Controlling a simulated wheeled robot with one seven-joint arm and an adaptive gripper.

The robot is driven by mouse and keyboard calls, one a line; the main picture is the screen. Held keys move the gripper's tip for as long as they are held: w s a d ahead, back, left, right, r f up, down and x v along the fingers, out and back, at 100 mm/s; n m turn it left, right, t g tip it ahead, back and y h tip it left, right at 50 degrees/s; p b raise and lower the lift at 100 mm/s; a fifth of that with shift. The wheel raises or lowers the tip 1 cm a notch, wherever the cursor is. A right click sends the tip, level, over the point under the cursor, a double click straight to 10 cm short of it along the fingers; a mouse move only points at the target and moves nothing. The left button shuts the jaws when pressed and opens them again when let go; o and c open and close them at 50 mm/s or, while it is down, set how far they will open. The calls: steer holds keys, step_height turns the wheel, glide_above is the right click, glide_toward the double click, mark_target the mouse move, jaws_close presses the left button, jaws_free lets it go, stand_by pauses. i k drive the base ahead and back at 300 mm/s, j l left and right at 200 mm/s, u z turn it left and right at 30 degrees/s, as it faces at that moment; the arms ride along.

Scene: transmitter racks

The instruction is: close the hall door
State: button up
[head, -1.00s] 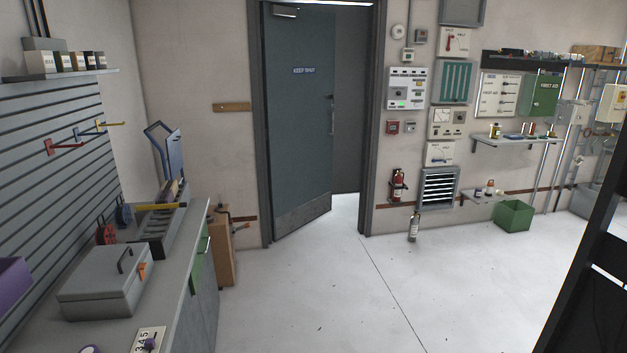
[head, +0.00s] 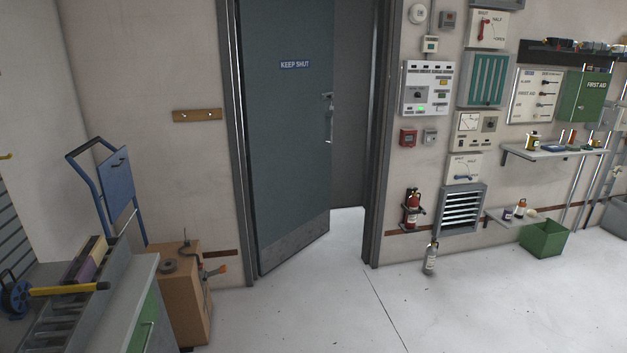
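The hall door (head: 287,130) is a grey-blue door with a blue "KEEP SHUT" sign (head: 294,64) and a metal kick plate at its foot. It stands ajar in the head view, its left edge by the frame and its free right edge swung away into the opening. A lever handle (head: 329,120) is near its right edge. The door frame (head: 382,140) has a clear gap on its right side, with a dark surface and bright floor beyond. My gripper is not in view.
A bench (head: 130,305) and a cardboard box (head: 183,300) stand left of the doorway, with a blue folding trolley (head: 117,185) behind. A red extinguisher (head: 412,210) hangs right of the frame; a pale cylinder (head: 430,258) stands below. The floor (head: 320,310) before the door is clear.

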mark_target(285, 48)
steer(key=i, duration=5.65)
